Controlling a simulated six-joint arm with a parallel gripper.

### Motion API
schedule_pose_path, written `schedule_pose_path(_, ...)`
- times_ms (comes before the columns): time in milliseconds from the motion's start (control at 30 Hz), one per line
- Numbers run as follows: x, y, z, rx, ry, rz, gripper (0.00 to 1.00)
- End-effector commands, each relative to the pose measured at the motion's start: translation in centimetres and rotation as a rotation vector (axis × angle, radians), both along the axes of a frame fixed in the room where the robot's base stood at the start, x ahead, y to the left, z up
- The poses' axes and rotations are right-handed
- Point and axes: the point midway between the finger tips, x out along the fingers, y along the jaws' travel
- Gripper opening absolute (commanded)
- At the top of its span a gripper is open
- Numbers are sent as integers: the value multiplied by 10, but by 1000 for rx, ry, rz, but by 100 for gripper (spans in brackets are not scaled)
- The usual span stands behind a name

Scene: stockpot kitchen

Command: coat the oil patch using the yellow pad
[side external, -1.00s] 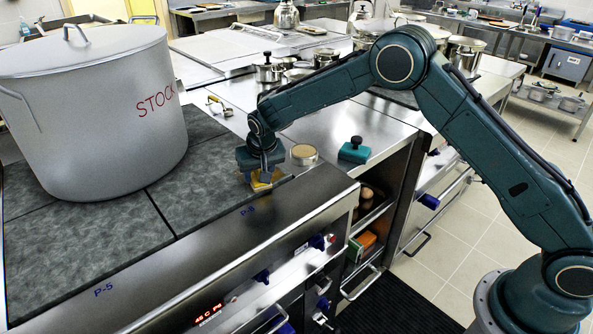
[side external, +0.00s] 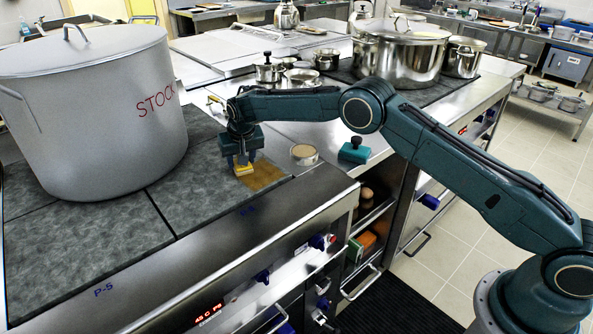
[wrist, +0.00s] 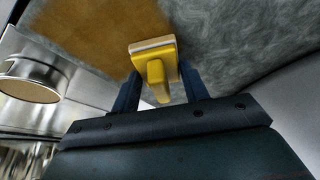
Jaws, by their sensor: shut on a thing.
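My gripper (side external: 242,160) is shut on the yellow pad (side external: 243,170), pointing down over the dark grey hotplate. In the wrist view my gripper (wrist: 160,90) has a finger on each side of the yellow pad (wrist: 154,68), a block with a raised grip and a pale layer along its far edge. The brown oil patch (side external: 264,177) lies on the hotplate just right of the pad. In the wrist view the oil patch (wrist: 85,30) fills the upper left, and the pad is at its edge. I cannot tell whether the pad touches the surface.
A large grey stockpot (side external: 95,110) stands left of my gripper. Grey hotplate surface (side external: 110,240) is clear in front of the pot.

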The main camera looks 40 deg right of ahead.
Motion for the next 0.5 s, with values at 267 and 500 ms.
schedule_pose_path(267,9,0,23,3,-5,1,26)
schedule_pose_path(500,9,0,41,2,-3,0,26)
